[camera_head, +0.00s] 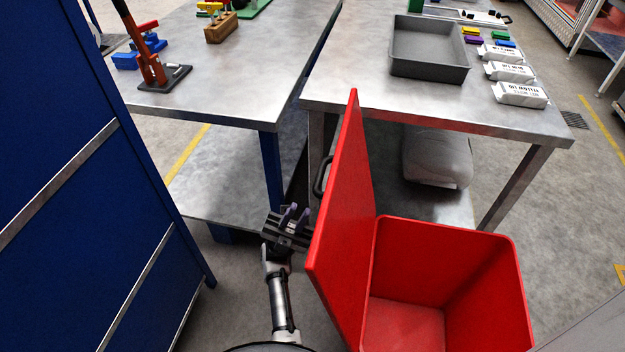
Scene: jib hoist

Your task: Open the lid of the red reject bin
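The red reject bin (448,232) stands on the floor at the bottom right, and I see into its empty-looking inside. Its red lid (343,225) stands up about vertical along the bin's left side. A black handle (321,176) shows on the lid's far left face. My gripper (289,215) is just left of the lid, below the handle and apart from it. Its two purple-grey fingers are spread with nothing between them. The lid may hide a little of the gripper's right side.
A steel table (345,80) with a grey tray (430,62) and white packets (520,95) stands behind the bin. Another steel table (225,95) holds a red lever tool (150,70). A blue cabinet (70,180) fills the left. Some floor is free between cabinet and lid.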

